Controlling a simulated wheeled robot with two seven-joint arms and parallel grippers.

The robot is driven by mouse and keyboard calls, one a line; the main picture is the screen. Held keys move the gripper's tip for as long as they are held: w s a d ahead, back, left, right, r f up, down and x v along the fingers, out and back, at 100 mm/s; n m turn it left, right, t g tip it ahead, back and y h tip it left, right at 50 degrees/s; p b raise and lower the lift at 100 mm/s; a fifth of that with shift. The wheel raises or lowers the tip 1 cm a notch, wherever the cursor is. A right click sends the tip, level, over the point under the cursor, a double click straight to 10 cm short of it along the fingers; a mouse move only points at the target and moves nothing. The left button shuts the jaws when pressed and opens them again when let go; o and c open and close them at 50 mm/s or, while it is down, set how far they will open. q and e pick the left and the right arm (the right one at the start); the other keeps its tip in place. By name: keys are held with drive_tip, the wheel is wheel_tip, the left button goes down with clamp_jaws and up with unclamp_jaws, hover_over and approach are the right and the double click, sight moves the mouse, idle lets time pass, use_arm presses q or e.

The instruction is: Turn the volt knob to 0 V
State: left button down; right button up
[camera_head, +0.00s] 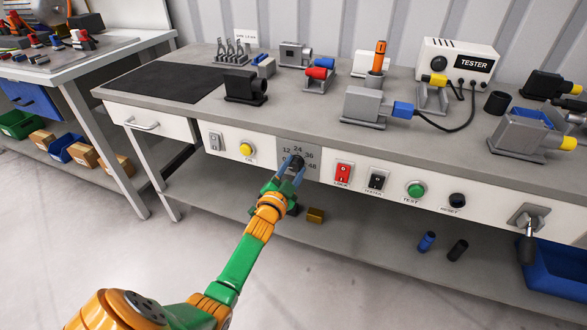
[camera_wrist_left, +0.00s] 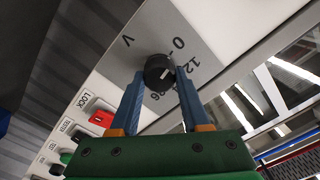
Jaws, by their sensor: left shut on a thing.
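The volt knob (camera_head: 296,160) is a black round knob on a grey dial plate (camera_head: 312,174) in the front panel of the bench. In the left wrist view the knob (camera_wrist_left: 155,68) sits between the two blue fingers of my left gripper (camera_wrist_left: 159,82), which is shut on it. Its short white mark appears to point toward the 12, near the 0; the exact setting is hard to tell. In the head view my left gripper (camera_head: 290,174) reaches up to the knob from below and covers part of the dial. My right gripper is not in view.
A yellow button (camera_head: 247,149) is left of the dial; a red switch (camera_head: 343,173), black switch (camera_head: 376,181) and green button (camera_head: 415,190) are to its right. The tester (camera_head: 459,62) and several fixtures stand on the bench top. A brass block (camera_head: 315,215) lies on the lower shelf.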

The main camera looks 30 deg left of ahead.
use_arm(q)
drive_tip(key=shift+c, duration=1.9)
unclamp_jaws()
drive_tip(key=shift+s, duration=0.1)
drive_tip(key=p+v, duration=0.1)
drive_tip(key=v, duration=0.6)
drive_tip(key=shift+p, duration=0.4)
drive_tip(key=shift+f, duration=0.1)
